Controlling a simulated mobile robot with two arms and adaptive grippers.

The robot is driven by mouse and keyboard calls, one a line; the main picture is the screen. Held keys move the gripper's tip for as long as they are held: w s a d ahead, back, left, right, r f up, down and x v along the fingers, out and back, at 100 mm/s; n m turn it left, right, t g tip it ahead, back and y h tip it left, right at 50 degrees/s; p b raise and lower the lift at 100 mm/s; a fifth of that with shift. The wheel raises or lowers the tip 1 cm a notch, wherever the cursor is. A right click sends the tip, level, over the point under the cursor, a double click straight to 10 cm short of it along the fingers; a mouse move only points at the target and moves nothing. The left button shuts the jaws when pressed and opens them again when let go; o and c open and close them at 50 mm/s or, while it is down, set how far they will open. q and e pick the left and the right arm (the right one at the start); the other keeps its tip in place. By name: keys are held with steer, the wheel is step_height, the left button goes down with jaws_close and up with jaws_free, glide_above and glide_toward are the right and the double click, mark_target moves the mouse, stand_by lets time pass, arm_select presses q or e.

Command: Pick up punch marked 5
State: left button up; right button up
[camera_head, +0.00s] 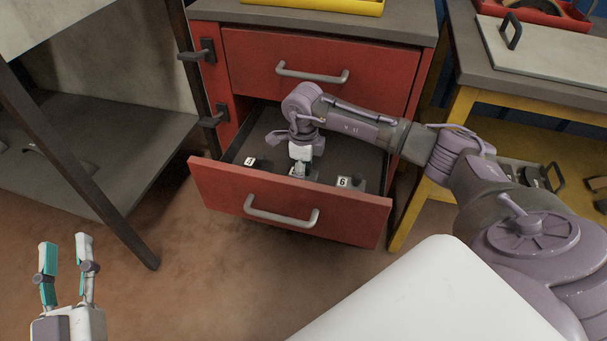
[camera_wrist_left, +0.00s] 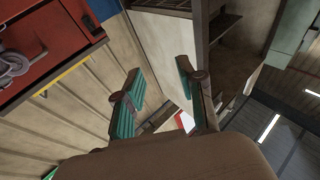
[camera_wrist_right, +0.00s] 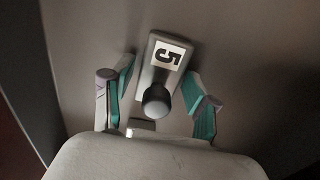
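The punch marked 5 (camera_wrist_right: 168,58) shows in the right wrist view as a grey block with a white label and a dark round knob (camera_wrist_right: 156,102). My right gripper (camera_wrist_right: 158,78) is open, with one teal-padded finger on each side of the punch and visible gaps to it. In the head view my right gripper (camera_head: 299,170) reaches down into the open red drawer (camera_head: 285,208), and it largely hides that punch. My left gripper (camera_head: 66,240) is open and empty at the lower left, away from the drawer; its fingers also show in the left wrist view (camera_wrist_left: 158,82).
A block labelled 4 (camera_head: 250,161) lies left of my right gripper in the drawer, and one labelled 6 (camera_head: 344,182) lies right. The drawer walls enclose the gripper. A closed upper drawer (camera_head: 318,75) is above. A yellow-framed bench (camera_head: 455,110) stands at right.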

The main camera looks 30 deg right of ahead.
jaws_close()
steer(key=shift+r, duration=0.1)
